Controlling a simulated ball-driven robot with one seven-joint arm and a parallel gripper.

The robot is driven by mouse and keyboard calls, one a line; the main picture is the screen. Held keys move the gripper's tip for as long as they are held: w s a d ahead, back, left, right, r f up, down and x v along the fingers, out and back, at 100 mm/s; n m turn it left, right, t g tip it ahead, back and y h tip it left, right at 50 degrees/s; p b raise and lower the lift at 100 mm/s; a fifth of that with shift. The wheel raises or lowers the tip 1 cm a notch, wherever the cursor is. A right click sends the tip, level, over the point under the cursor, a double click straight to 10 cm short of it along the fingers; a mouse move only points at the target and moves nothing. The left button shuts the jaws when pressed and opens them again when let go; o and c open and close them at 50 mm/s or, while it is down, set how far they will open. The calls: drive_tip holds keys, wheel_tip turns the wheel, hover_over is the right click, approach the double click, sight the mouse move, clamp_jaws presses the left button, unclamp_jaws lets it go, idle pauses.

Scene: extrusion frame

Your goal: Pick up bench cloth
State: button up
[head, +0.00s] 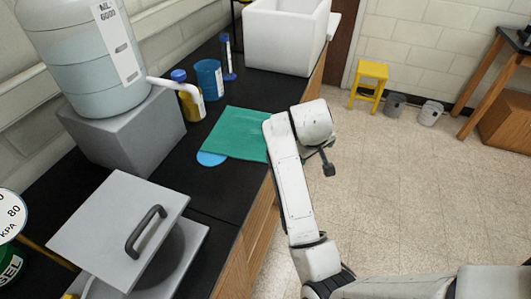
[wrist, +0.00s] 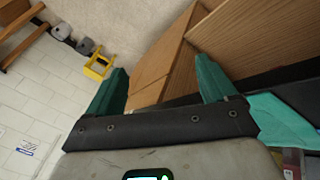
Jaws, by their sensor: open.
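The bench cloth is a flat green cloth (head: 236,132) on the black bench top in the head view. It partly covers a light blue round piece, and its right edge is behind my arm. In the wrist view a strip of teal cloth (wrist: 280,122) shows at the lower right, outside the fingers. My gripper (wrist: 161,63) is open and empty, with two green fingers apart. It points past the bench's wooden front toward the floor. In the head view my arm's end is at the bench edge, right of the cloth, and the fingers are not clear.
A blue cup (head: 209,79) and a yellow bottle (head: 189,98) stand behind the cloth. A white bin (head: 283,38) is at the bench's far end. A grey box (head: 124,130) carries a large jug. A handled lid (head: 120,228) is at the near left. A yellow stool (head: 369,80) stands on open floor.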

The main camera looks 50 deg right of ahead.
drive_tip(key=w+d+r+m+y+p, duration=0.1)
drive_tip(key=w+r+p, duration=0.1)
drive_tip(key=w+r, duration=0.25)
wheel_tip(320, 180, up, 2)
drive_tip(key=n+g+y+p, duration=0.1)
drive_tip(key=y+p, duration=0.1)
drive_tip(key=y, duration=0.3)
hover_over(266, 159)
wheel_tip(266, 159, down, 6)
drive_tip(key=b, duration=0.5)
drive_tip(key=shift+w+r, duration=0.1)
drive_tip(key=shift+r, duration=0.05)
drive_tip(key=shift+d+f+b, duration=0.1)
drive_tip(key=shift+f+b, duration=0.35)
drive_tip(key=shift+f, duration=0.7)
drive_tip(key=c, duration=1.4)
